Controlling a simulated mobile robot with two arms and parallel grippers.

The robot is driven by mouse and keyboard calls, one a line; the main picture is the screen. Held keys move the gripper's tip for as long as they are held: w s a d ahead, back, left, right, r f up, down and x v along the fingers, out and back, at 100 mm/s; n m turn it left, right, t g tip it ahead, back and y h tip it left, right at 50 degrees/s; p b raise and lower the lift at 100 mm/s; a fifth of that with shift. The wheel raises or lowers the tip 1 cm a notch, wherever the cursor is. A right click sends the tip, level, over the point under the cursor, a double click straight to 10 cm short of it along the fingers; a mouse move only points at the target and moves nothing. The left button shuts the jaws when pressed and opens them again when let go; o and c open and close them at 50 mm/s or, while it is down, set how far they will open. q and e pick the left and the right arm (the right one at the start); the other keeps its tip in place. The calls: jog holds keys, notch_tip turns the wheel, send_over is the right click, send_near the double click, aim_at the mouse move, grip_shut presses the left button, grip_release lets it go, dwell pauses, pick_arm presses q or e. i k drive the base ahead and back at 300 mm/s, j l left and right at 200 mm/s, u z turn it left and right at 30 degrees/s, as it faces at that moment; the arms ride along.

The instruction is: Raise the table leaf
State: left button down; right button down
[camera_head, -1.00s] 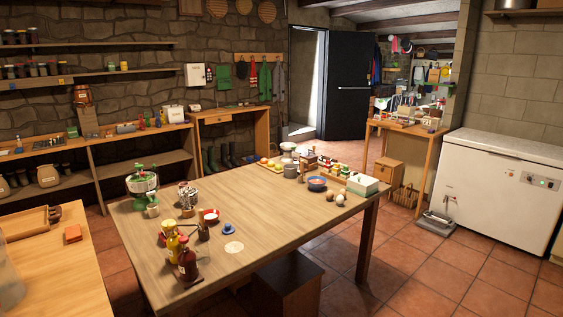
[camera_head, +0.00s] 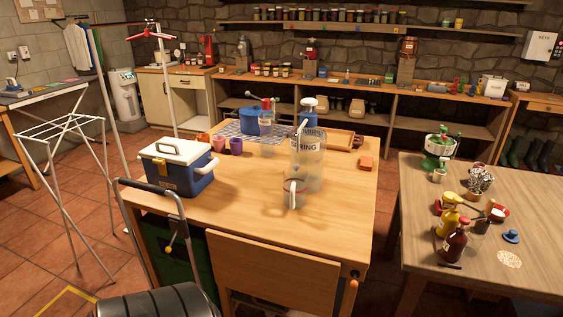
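A wooden table (camera_head: 345,212) stands in the middle of the head view. A flat wooden leaf (camera_head: 272,272) hangs down at its near side, steeply below the tabletop's front edge. A small orange knob (camera_head: 353,284) shows beside the leaf's right end, near the table's corner. The underside of the leaf and any support behind it are hidden. Neither of my grippers is in view.
The table holds a blue-and-white cooler (camera_head: 180,168), clear containers (camera_head: 307,165) and a blue pot (camera_head: 257,122). A dark cylinder with a handle (camera_head: 155,300) stands at the near left. A drying rack (camera_head: 70,150) is left. Another table (camera_head: 490,235) stands right, across a narrow gap.

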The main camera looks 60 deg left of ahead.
aim_at(299, 280)
jog(key=k+u, duration=0.15)
jog(key=u, duration=1.7)
